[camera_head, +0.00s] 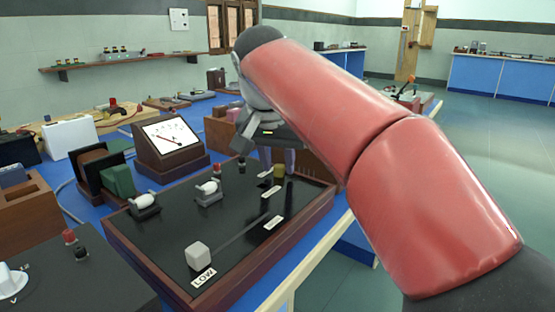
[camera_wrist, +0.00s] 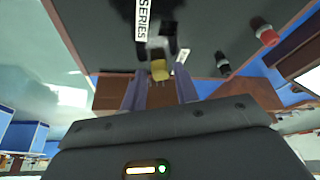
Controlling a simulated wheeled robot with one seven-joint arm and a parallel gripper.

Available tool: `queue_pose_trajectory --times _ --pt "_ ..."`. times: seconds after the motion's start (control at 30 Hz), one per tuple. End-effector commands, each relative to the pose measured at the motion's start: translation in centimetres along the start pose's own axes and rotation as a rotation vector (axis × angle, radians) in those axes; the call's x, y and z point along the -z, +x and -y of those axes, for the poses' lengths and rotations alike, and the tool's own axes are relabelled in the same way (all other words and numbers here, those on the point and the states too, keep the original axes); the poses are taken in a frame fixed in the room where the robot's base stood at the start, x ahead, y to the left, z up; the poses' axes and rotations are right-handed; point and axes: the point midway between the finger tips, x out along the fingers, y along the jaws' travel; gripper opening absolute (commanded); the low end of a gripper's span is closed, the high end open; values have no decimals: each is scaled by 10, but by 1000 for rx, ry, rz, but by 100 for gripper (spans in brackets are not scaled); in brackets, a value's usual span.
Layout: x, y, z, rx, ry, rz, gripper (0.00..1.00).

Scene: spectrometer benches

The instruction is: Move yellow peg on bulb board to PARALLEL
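The bulb board (camera_head: 160,250) is a black panel in a brown wooden frame. The yellow peg (camera_head: 280,171) is at its far end, under my gripper (camera_head: 277,157). In the wrist view, the yellow peg (camera_wrist: 159,68) stands close to a white SERIES label (camera_wrist: 141,20). The fingers of my gripper (camera_wrist: 160,88) are apart, one to each side of the peg in the picture, with a visible gap. I cannot tell whether either finger touches it. No PARALLEL label is readable.
A black terminal (camera_wrist: 222,62) and a red terminal (camera_wrist: 265,33) stand near the peg. A meter (camera_head: 170,140) is behind the board.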

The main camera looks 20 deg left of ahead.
Motion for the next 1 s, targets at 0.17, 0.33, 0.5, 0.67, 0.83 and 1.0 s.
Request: queue_pose_trajectory --times 0.17,0.33,0.5,0.67,0.83,1.0 --pt "0 0 0 0 0 0 43" --pt "0 -1 0 0 0 0 43" --pt "1 -17 1 2 -1 -2 43" --pt "2 -46 1 2 -1 -2 43" --pt "1 -70 0 1 0 -1 43" --pt "0 -78 0 0 0 0 43"
